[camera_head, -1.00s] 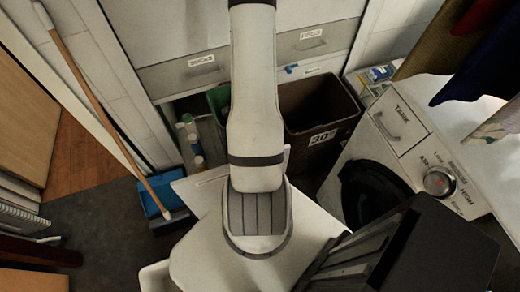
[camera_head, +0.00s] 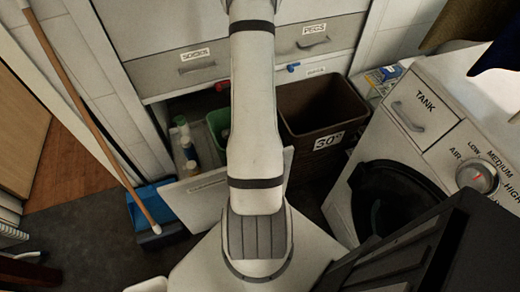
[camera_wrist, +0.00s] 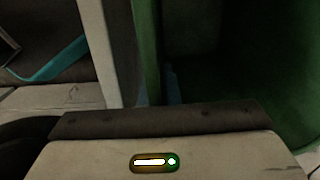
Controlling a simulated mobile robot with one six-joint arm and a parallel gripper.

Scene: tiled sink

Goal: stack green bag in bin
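A green, open-topped thing (camera_head: 218,124), perhaps the green bag, stands in the low cabinet opening, partly hidden behind my arm. In the wrist view, a large dark green wall and shadowed hollow (camera_wrist: 290,80) fill the right side, very close to my gripper. The brown bin (camera_head: 345,104), labelled 30°, stands open just right of my arm; no contents are clear. My gripper's body (camera_wrist: 155,122) shows along the bottom of the wrist view. Its fingertips are not distinguishable, and my arm hides it in the head view.
Bottles (camera_head: 188,148) stand left of the green thing, behind an open white panel (camera_head: 195,200). A blue dustpan (camera_head: 155,205) and long broom handle (camera_head: 80,105) are at left. A washing machine (camera_head: 440,125) is close at right. Drawers (camera_head: 190,72) are above.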

